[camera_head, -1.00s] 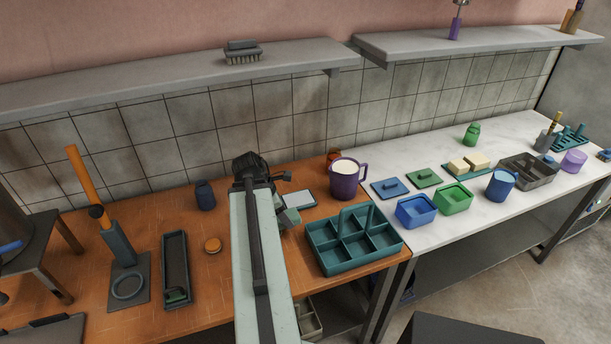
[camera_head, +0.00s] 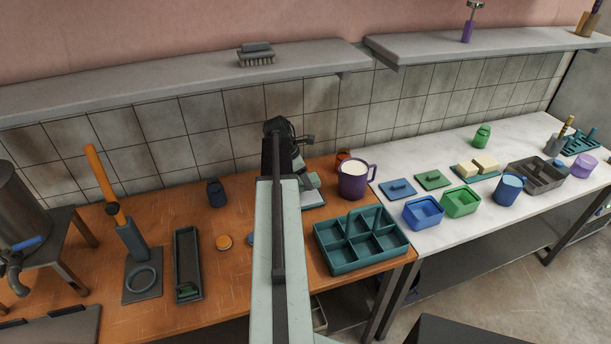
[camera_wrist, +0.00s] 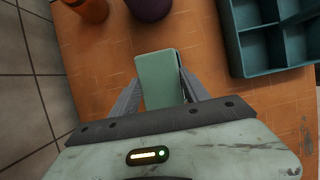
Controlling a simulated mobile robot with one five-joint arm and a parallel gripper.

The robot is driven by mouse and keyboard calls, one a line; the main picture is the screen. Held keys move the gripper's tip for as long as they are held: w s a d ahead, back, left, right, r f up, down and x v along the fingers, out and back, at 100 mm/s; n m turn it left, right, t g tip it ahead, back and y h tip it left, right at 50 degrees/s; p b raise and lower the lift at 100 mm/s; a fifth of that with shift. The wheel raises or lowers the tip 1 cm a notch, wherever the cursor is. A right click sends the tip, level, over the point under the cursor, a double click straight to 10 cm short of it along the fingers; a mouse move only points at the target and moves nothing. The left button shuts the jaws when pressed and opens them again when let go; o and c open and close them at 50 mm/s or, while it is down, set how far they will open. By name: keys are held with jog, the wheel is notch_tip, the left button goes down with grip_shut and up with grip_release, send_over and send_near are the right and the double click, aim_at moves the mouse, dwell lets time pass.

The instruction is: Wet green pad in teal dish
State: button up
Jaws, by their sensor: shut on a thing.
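My gripper (camera_wrist: 160,76) is shut on a pale green block, which I take for the green pad (camera_wrist: 157,88), in the wrist view. In the head view my gripper (camera_head: 307,181) is above the orange-brown table's back part, left of the purple mug, with the pad barely distinguishable. The wrist view does not clearly show this dish.
A purple mug (camera_head: 353,183) and an orange-red cup (camera_wrist: 88,9) stand close behind. A teal divided caddy (camera_head: 362,260) stands to the right. A narrow dark tray (camera_head: 188,245) and an orange disc (camera_head: 224,241) lie left. A shelf (camera_head: 180,85) hangs above the back.

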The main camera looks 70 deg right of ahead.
aim_at(306, 198)
jog(key=shift+f+b, duration=2.45)
jog(key=shift+f, duration=0.25)
jog(key=shift+f+b, duration=0.5)
jog(key=shift+b, duration=0.05)
notch_tip(306, 198, up, 7)
jog(key=p, duration=0.7)
jog(key=shift+r, duration=0.1)
